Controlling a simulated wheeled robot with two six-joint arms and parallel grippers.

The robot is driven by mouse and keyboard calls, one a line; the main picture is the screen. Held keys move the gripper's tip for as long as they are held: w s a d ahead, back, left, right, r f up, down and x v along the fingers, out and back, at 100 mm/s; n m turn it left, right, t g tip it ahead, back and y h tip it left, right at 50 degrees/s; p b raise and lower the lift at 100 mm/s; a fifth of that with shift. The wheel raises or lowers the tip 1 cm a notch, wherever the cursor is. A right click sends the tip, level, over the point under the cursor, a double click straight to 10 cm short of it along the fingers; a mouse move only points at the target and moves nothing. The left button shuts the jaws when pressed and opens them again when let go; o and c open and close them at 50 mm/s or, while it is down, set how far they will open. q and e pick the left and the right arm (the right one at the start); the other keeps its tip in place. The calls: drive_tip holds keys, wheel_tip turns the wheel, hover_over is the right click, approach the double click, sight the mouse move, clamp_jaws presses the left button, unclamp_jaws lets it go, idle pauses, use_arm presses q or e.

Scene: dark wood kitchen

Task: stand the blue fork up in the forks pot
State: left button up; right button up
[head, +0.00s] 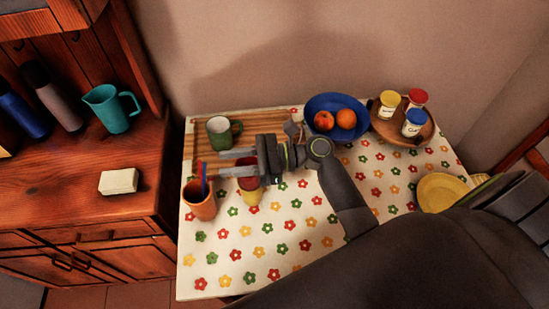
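An orange-brown pot (199,205) stands at the left edge of the table. A blue utensil (204,181) stands upright in it beside a red one (199,171); their lower ends are hidden inside, and they are too small for me to tell whether the blue one is a fork. My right gripper (213,164) reaches in from the right, above the table. Its two fingers point left and are apart, with nothing visible between them. The lower fingertip appears close to the blue utensil; I cannot tell whether they touch. My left gripper is out of view.
A green mug (218,137) stands on a striped board (196,141). A blue fruit bowl (333,103) and jar tray (385,132) are behind. The table's front is clear.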

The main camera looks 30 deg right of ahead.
drive_tip(key=b+v, duration=0.2)
drive_tip(key=v, duration=0.7)
drive_tip(key=shift+d, duration=0.2)
drive_tip(key=shift+s, duration=0.15)
idle(0.6)
